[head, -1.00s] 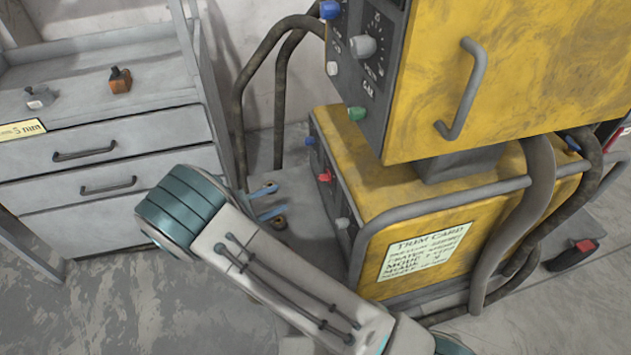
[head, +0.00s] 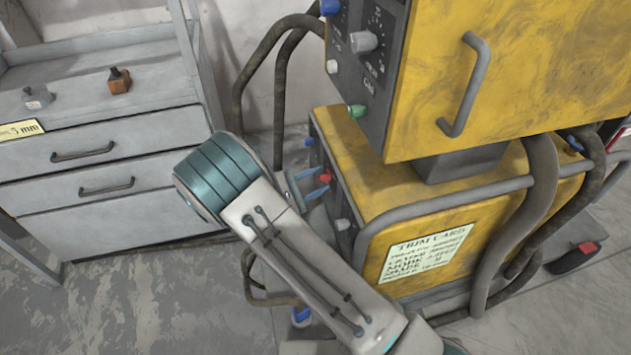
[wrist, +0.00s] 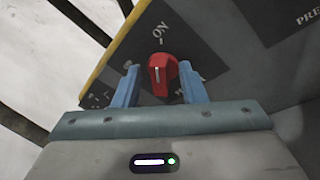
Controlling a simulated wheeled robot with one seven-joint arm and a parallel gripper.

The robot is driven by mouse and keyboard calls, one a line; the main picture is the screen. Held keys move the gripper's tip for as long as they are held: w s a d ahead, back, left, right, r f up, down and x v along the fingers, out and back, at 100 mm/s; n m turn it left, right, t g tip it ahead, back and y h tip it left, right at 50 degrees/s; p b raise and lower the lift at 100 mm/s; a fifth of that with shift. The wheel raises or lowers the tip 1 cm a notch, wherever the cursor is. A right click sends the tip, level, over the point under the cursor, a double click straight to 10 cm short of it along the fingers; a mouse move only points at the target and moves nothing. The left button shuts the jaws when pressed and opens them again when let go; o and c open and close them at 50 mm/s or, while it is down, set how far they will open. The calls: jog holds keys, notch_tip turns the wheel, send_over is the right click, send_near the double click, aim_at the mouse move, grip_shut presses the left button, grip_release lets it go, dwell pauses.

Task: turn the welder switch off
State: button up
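The welder switch is a red rotary knob (wrist: 162,74) on the dark front panel of the yellow lower cabinet (head: 420,195). In the wrist view its white mark points up toward the "ON" label. The knob also shows small in the head view (head: 325,178). My gripper (wrist: 166,88) has its two blue fingers apart, one on each side of the knob, with gaps visible between. In the head view the blue fingers (head: 311,187) are at the panel, beside the knob; my arm hides the rest of the gripper.
A yellow upper cabinet (head: 490,80) with knobs overhangs the panel. A grey guard rail (head: 440,208) and thick hoses (head: 528,210) run along the lower cabinet. A grey drawer unit (head: 110,140) stands at the left.

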grip_shut()
jog(key=shift+r+p, duration=0.15)
jog(key=shift+p, duration=0.25)
jog(key=shift+r+n+g+p, duration=0.2)
jog(key=shift+n+g+p, duration=0.1)
jog(key=shift+n+p, duration=0.75)
jog(key=n+p, duration=0.1)
jog(key=n+y+p, duration=0.1)
jog(key=n+p, duration=0.1)
jog(key=shift+w+r+g, duration=0.1)
jog(key=shift+w+g, duration=0.1)
jog(key=shift+g, duration=0.2)
jog(key=n+g+p, duration=0.1)
jog(key=n+p, duration=0.1)
jog(key=n, duration=0.1)
jog(key=n+g+p, duration=0.1)
jog(key=n+p, duration=0.1)
jog(key=n, duration=0.1)
jog(key=w+n+g+p, duration=0.1)
jog(key=n+g+p, duration=0.1)
jog(key=n, duration=0.1)
jog(key=shift+a+n, duration=0.25)
jog(key=shift+w, duration=0.1)
